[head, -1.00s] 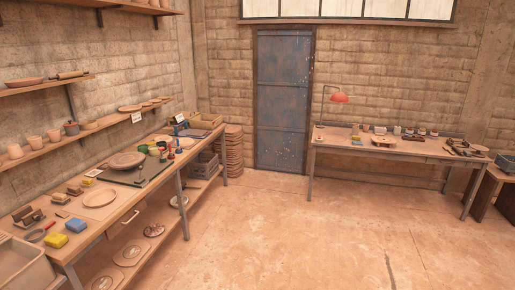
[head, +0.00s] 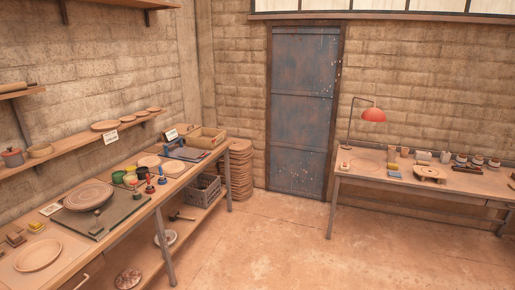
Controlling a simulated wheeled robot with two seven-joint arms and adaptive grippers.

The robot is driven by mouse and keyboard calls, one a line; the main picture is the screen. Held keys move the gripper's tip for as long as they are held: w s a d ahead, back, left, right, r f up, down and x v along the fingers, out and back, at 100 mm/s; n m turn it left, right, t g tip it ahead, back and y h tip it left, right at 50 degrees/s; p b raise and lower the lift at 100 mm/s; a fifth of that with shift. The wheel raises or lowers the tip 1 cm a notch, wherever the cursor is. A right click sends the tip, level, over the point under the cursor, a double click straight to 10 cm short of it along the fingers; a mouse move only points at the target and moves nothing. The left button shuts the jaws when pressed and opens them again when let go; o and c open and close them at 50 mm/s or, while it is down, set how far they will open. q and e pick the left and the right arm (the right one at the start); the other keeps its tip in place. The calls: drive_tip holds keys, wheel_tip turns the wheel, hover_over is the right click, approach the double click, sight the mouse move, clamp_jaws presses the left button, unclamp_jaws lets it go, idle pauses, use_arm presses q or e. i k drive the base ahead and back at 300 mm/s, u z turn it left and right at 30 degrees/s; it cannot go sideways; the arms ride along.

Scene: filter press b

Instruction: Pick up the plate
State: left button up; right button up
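Several plate-like things are in the head view, and I cannot tell which one the task means. A pale round plate (head: 38,255) lies flat on the near part of the left bench. A larger brown round plate (head: 88,195) sits on a dark board (head: 115,212) behind it. Smaller flat discs (head: 148,161) lie toward the bench's far end. A round plate-like piece (head: 430,172) sits on the right table. Neither of my grippers is in view.
The left bench (head: 130,240) has a lower shelf with a crate (head: 203,187). A wall shelf (head: 75,143) hangs above it. A stack of discs (head: 239,170) stands beside the blue door (head: 303,110). The right table (head: 350,172) carries a red lamp (head: 373,115). The floor between is clear.

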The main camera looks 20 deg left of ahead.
sight(40, 254)
drive_tip(key=u, duration=0.2)
drive_tip(key=i, duration=1.75)
drive_tip(key=u, duration=1.2)
drive_tip(key=i, duration=0.95)
drive_tip(key=u, duration=1.55)
drive_tip(key=i, duration=0.8)
drive_tip(key=u, duration=0.45)
